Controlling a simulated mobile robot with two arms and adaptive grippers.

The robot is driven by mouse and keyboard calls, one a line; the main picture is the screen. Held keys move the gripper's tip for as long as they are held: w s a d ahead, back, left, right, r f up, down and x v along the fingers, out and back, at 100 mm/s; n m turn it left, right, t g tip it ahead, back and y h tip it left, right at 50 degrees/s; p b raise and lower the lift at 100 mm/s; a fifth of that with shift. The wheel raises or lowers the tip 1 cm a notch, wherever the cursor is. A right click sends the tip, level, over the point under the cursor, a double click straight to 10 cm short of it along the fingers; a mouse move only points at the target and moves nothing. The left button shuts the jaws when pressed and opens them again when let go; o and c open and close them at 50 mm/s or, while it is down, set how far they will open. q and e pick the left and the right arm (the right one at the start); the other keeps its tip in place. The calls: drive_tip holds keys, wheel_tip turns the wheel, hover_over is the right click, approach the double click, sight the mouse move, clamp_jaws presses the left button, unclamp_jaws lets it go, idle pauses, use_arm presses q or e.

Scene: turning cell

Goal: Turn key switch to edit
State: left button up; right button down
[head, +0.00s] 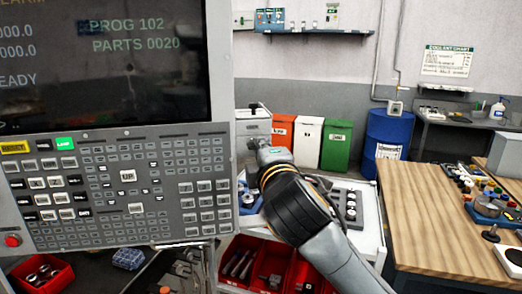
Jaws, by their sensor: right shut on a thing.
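My right arm comes in from the bottom right, and my right gripper (256,146) is at the front of a small grey box (253,119) just right of the control panel (120,190). The gripper is shut on the key switch at that box. The jaws and wrist hide the key and its marks, so I cannot tell which position it is in. The panel's screen (110,60) reads PROG 102 and PARTS 0020. My left gripper is not in view.
A white cart (372,235) with tool holders and red bins (275,262) stands below my right arm. A wooden bench (425,215) is at the right. A red button (13,240) is on the panel's lower left. Coloured bins and a blue drum (387,140) stand behind.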

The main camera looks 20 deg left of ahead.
idle(0.5)
drive_tip(key=c, duration=1.5)
unclamp_jaws()
drive_tip(key=shift+d, duration=0.1)
drive_tip(key=v, duration=1.2)
drive_tip(key=shift+f, duration=0.1)
